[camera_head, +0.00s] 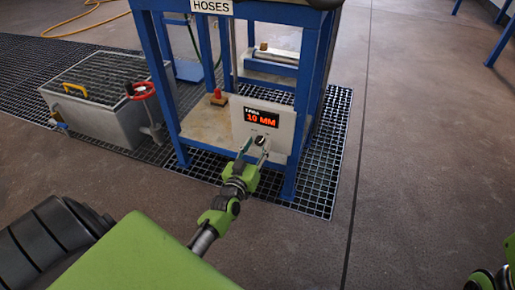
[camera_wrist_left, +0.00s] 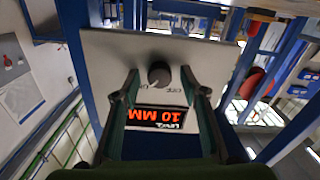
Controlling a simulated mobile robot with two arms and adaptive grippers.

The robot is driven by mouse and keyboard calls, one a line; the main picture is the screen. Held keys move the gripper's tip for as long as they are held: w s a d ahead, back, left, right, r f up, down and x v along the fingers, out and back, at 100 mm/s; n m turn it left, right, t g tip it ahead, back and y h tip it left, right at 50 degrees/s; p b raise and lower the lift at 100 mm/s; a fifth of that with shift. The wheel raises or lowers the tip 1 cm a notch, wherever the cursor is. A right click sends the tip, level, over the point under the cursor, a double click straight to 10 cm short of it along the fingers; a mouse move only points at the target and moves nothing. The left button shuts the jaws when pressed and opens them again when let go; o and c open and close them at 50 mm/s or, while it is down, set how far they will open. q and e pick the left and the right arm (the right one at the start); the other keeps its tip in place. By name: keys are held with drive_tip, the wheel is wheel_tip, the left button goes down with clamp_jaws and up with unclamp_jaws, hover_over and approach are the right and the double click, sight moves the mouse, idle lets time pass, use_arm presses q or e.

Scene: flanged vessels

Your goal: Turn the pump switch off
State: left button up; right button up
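The pump switch is a round black knob (camera_head: 260,141) on a white control panel (camera_head: 283,137) low on a blue frame. The knob also shows in the left wrist view (camera_wrist_left: 159,74), where the panel appears upside down. A lit display (camera_head: 262,118) above the knob reads 10 MM in red. Small lettering sits beside the knob, too small to read surely. My left gripper (camera_head: 255,150) is in front of the panel. In the left wrist view its two fingers (camera_wrist_left: 160,78) are apart, one on each side of the knob, with gaps between.
The blue frame (camera_head: 160,75) has a HOSES sign (camera_head: 212,6) on top and stands on floor grating (camera_head: 318,178). A grey tank (camera_head: 98,105) and a red handwheel (camera_head: 142,90) are to the left. Open concrete floor (camera_head: 420,130) lies to the right.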

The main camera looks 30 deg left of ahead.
use_arm(q)
drive_tip(key=shift+w, duration=0.2)
drive_tip(key=shift+c, duration=0.5)
drive_tip(key=c, duration=1)
